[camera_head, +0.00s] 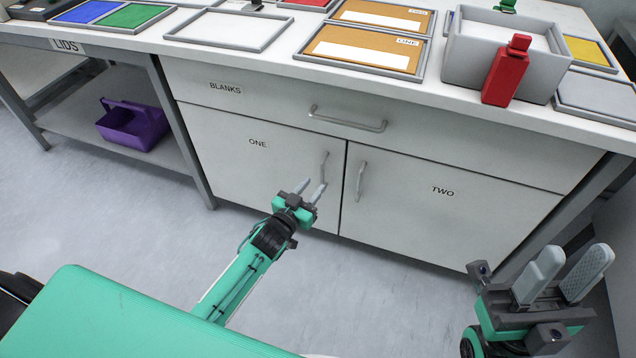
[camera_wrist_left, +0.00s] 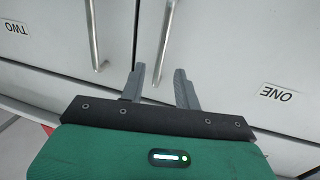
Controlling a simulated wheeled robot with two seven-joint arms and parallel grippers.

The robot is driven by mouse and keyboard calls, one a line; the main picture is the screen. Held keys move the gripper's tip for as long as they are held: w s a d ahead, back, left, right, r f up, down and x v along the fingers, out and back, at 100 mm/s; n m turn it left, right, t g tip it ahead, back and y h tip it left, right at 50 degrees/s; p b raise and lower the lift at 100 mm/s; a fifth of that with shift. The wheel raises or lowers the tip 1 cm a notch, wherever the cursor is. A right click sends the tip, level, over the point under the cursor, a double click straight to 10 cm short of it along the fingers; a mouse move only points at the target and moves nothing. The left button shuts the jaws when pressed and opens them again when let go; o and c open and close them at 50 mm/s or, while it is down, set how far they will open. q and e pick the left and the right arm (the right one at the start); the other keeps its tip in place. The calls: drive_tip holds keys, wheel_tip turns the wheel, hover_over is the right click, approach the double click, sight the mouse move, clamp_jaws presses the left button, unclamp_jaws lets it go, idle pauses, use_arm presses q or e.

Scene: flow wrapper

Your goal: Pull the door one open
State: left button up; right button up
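Door one (camera_head: 250,165) is the left cabinet door under the counter, labelled ONE, and it is shut. Its vertical bar handle (camera_head: 324,167) is near the door's right edge. My left gripper (camera_head: 311,188) is open in front of door one, just below the handle in the head view. In the left wrist view the gripper (camera_wrist_left: 160,85) points at the door one handle (camera_wrist_left: 166,42), whose end lies between the two fingers. I cannot tell whether they touch it. My right gripper (camera_head: 567,275) is open and empty at the lower right, away from the cabinet.
Door two (camera_head: 430,200), with its own handle (camera_head: 361,181), is shut beside door one. The BLANKS drawer (camera_head: 270,98) above is shut. A purple bin (camera_head: 133,125) sits on the lower shelf at left. The counter holds trays, a grey box and a red bottle (camera_head: 506,72). The floor before door one is clear apart from my arm.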

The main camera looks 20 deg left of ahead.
use_arm(q)
drive_tip(key=shift+b+x, duration=0.35)
drive_tip(key=shift+x, duration=1.6)
clamp_jaws()
